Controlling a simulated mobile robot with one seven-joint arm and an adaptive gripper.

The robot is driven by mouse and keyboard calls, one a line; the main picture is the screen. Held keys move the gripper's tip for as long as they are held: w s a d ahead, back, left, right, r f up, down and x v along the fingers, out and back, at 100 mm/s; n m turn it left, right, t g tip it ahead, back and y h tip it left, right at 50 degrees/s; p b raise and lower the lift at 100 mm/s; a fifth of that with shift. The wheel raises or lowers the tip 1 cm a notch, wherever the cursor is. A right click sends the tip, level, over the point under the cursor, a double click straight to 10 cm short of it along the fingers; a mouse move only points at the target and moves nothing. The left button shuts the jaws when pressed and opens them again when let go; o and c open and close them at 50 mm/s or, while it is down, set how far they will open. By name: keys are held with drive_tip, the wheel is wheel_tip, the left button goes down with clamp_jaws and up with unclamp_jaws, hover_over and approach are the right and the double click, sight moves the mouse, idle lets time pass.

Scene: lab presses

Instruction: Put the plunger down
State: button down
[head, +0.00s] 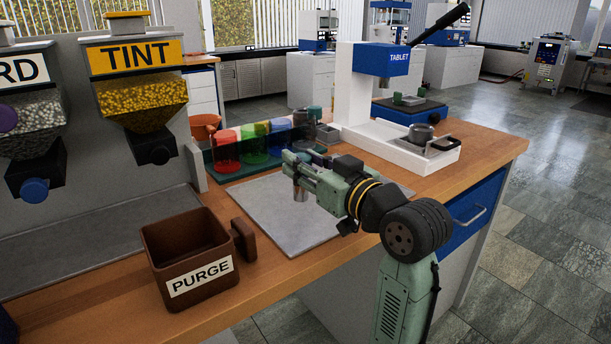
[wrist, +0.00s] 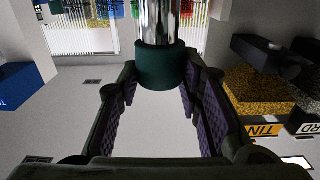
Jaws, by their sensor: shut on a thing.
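The plunger is a shiny metal cylinder with a dark green collar. It shows in the wrist view (wrist: 160,65) between my fingertips, with its metal part running off the top edge. My gripper (wrist: 160,80) is shut on it around the collar. In the head view my gripper (head: 297,165) is over the grey mat (head: 262,222), with the plunger's metal end (head: 300,190) pointing down below the fingers. I cannot tell whether that end touches the mat. The plunger's upper part is hidden by the fingers in the head view.
A brown PURGE bin (head: 187,258) stands left of the mat. Behind the mat is a dark green rack (head: 236,172) with coloured cups. A white TABLET press (head: 355,95) stands to the right. The TINT hopper (head: 138,95) hangs at left. The mat's front part is clear.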

drive_tip(key=shift+f, duration=1.55)
drive_tip(key=shift+f, duration=0.1)
drive_tip(key=c, duration=1.1)
unclamp_jaws()
drive_tip(key=b+v, duration=0.1)
drive_tip(key=v, duration=1.1)
